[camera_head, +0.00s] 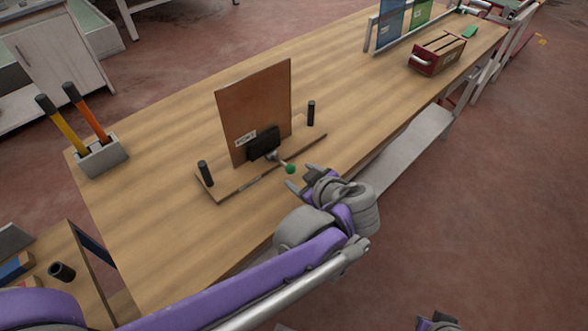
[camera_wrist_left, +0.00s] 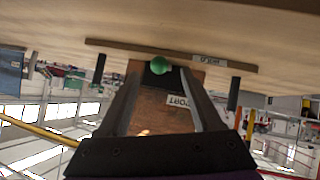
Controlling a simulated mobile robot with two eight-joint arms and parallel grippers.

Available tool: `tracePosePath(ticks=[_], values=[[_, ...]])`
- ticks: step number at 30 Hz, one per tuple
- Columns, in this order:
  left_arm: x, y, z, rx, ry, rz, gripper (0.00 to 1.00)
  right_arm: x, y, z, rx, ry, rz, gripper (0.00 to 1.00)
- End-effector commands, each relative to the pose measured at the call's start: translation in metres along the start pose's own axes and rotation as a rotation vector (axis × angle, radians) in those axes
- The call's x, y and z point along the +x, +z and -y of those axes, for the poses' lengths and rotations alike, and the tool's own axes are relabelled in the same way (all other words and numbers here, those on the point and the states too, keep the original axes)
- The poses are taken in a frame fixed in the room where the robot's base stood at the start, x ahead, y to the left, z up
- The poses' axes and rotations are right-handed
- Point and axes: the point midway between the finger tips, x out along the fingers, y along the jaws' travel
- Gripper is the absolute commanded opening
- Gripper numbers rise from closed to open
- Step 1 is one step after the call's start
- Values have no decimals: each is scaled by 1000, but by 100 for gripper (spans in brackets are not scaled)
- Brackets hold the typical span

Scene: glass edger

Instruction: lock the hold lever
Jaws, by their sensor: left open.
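The hold lever is a short metal rod with a green knob (camera_head: 290,169). It comes out of a black clamp block (camera_head: 264,142) at the foot of an upright brown panel (camera_head: 255,110) on a wooden base board (camera_head: 222,186). My left gripper (camera_head: 299,176) is open, just to the right of the knob. In the left wrist view, which is upside down, the green knob (camera_wrist_left: 159,65) appears between the two fingertips (camera_wrist_left: 161,70), with no clear contact. A part of my right arm shows at the bottom edge of the head view; its jaws cannot be made out.
Two black posts (camera_head: 205,173) (camera_head: 311,113) stand on the base board. A holder (camera_head: 101,157) with two handled tools is at the left of the wooden table (camera_head: 160,240). A red crate (camera_head: 437,55) and a rack with blue and green panels stand farther back. The table between is clear.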

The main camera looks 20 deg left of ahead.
Motion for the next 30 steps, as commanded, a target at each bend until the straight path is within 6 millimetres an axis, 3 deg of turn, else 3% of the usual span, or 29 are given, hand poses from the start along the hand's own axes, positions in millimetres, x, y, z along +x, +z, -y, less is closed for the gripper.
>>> tracePosePath(ticks=[3,9,26,30], values=[[-21,0,0,1,3,1,66,-4,-2,0,0,0,-1,0],[-37,0,0,-1,1,0,66,-5,-3,0,0,0,-2,0],[-37,0,1,3,-2,2,66,-6,-3,0,0,0,-2,0],[-34,-3,17,88,-26,57,66,-12,-7,0,0,0,-4,0]])
